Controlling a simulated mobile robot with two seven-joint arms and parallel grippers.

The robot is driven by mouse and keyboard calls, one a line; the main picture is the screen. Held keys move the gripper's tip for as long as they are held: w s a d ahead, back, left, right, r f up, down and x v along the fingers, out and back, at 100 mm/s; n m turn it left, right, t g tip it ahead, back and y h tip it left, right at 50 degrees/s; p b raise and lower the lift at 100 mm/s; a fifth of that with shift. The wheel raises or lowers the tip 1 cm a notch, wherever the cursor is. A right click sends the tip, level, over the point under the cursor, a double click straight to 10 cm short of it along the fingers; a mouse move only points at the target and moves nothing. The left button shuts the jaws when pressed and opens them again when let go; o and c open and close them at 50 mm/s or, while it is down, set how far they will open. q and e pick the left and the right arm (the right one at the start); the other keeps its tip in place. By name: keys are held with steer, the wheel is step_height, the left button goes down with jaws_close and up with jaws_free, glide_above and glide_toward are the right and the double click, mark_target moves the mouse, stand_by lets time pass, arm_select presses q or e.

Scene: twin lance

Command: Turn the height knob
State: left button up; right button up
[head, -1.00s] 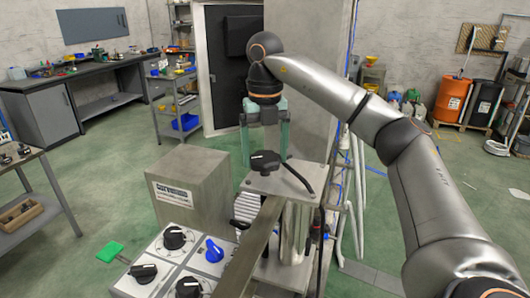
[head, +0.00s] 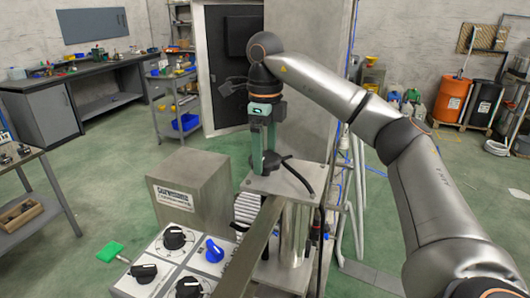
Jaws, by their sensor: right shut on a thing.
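A black knob (head: 270,167) sits on top of the metal plate (head: 258,184) over a steel cylinder. I take it to be the height knob. My right gripper (head: 264,165) points straight down over it with its pale green fingers shut on the knob. The fingers appear nearly edge-on, so they hide part of the knob. My left gripper is not in view.
A control panel at the lower left has black knobs (head: 174,237) and a blue knob (head: 214,251). A metal box (head: 190,186) with a label stands behind it. A tall grey column (head: 316,80) rises behind the gripper.

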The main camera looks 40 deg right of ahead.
mark_target(265, 157)
steer(key=n, duration=1.1)
steer(key=shift+n, duration=1.6)
steer(key=o, duration=1.1)
steer(key=shift+r, duration=0.2)
steer(key=shift+r, duration=6.1)
steer(key=shift+s, duration=0.1)
